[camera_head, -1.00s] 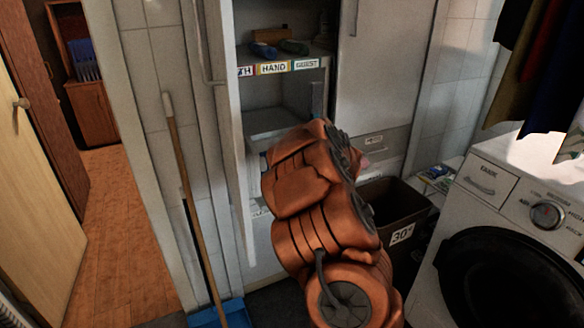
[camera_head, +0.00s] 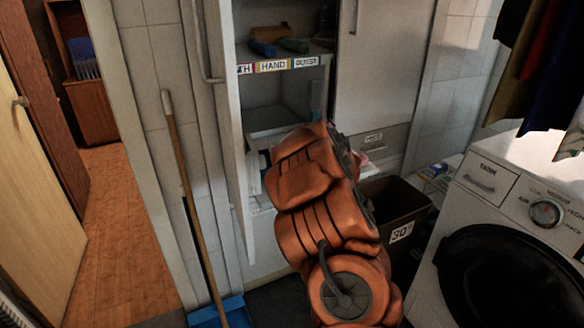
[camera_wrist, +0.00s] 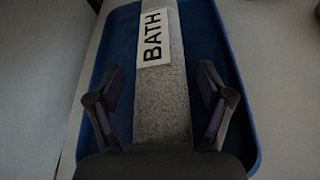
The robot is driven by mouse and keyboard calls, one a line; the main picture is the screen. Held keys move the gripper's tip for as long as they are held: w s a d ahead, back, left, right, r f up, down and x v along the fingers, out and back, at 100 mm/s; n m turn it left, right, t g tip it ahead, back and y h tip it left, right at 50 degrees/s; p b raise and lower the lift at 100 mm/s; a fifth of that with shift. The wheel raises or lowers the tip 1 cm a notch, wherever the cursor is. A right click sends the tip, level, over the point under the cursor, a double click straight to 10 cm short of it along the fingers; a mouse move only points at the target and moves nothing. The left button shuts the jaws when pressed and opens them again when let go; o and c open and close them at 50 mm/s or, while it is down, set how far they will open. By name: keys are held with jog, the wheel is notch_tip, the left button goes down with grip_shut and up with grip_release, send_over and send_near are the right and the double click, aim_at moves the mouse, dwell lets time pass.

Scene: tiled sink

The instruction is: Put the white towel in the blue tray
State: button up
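In the wrist view the blue tray (camera_wrist: 222,55) lies below my gripper (camera_wrist: 160,72), its raised rim showing at both sides. A pale grey, speckled strip (camera_wrist: 162,115) runs lengthwise over the tray, between my fingers. It may be the white towel, but I cannot tell for sure. A white label reading "BATH" (camera_wrist: 152,38) lies on its upper part. My two fingers are wide apart, one on each side of the strip, with gaps to it. In the head view my orange arm hides my gripper and most of the tray's place.
The open cabinet has a shelf edge labelled HAND (camera_head: 272,66) and GUEST, with blue (camera_head: 262,48) and green (camera_head: 294,45) rolls above. A dark bin marked 30° (camera_head: 398,205) and a washing machine (camera_head: 510,240) stand right. A broom (camera_head: 183,170) leans left.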

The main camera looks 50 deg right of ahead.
jog(key=shift+r, duration=0.15)
jog(key=shift+s+r, duration=0.1)
jog(key=shift+s, duration=0.35)
jog(key=b+v, duration=0.2)
jog(key=v, duration=0.9)
notch_tip(320, 180, up, 9)
jog(key=w+m+g+h, duration=0.1)
jog(key=m+g+h, duration=0.1)
jog(key=m+h, duration=0.45)
jog(key=s+a+r+m+g, duration=0.1)
jog(key=s+a+m+g, duration=0.25)
jog(key=m, duration=0.75)
jog(key=s+a+f+m+g+y, duration=0.2)
jog(key=s+a+f+m, duration=0.2)
jog(key=a, duration=0.4)
jog(key=s+a+f+m+g+y, duration=0.2)
jog(key=s+a+f+m, duration=0.1)
jog(key=a, duration=0.5)
jog(key=s+a+f+m+g+y, duration=0.15)
jog(key=s+a+f+m, duration=0.25)
jog(key=a, duration=0.4)
jog(key=s+a+f+m+g+y, duration=0.1)
jog(key=s+a+g+y, duration=0.3)
jog(key=s+a, duration=1)
jog(key=shift+a+f+m, duration=0.35)
jog(key=shift+a+f, duration=0.25)
jog(key=shift+f, duration=0.1)
